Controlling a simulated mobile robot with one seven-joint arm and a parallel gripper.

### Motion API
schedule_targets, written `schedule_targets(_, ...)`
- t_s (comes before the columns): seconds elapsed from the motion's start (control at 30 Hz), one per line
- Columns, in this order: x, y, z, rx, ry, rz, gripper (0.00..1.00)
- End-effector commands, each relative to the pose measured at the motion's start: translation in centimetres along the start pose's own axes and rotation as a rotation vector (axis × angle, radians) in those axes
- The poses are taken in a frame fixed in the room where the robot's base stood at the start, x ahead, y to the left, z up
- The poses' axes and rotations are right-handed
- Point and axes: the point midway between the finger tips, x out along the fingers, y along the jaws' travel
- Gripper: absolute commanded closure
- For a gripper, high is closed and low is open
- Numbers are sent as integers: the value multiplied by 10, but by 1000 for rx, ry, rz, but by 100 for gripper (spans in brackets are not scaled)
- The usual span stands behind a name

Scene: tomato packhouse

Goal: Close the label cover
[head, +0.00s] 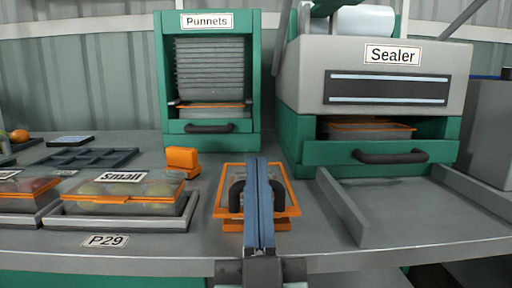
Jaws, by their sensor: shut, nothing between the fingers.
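I cannot tell for certain which part is the label cover. An orange-framed piece with a pale panel (228,180) lies on the bench in the middle, above a second orange edge at its front. A dark arched handle (236,197) shows on it, partly hidden by my gripper. My gripper (257,163) reaches forward from the bottom edge, its long blue fingers shut together and empty. It lies in front of or over the orange-framed piece; contact cannot be told. On top of the sealer (310,75), a white roll (362,20) sits by a green part, cut off by the top edge.
A green punnet holder (164,85) with stacked punnets stands behind. A small orange block-shaped device (182,160) stands left of the orange-framed piece. Filled punnets (120,194) sit in grey trays at left. A grey railed channel (345,210) is at right. Bare bench (205,235) shows between.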

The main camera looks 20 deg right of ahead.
Motion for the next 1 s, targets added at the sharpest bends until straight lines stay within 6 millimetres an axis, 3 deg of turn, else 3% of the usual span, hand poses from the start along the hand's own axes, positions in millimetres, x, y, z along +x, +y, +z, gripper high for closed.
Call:
schedule_targets(0.1,24,-1,-20,-1,6,-1,100)
schedule_targets(0.17,-2,-2,-6,3,0,-2,100)
schedule_targets(0.3,-37,-2,-2,0,5,-3,100)
schedule_targets(0.6,-76,-1,-1,0,9,-1,100)
schedule_targets(0.87,-83,-1,-3,-1,9,-1,100)
schedule_targets(1.0,-63,-4,-24,20,19,4,100)
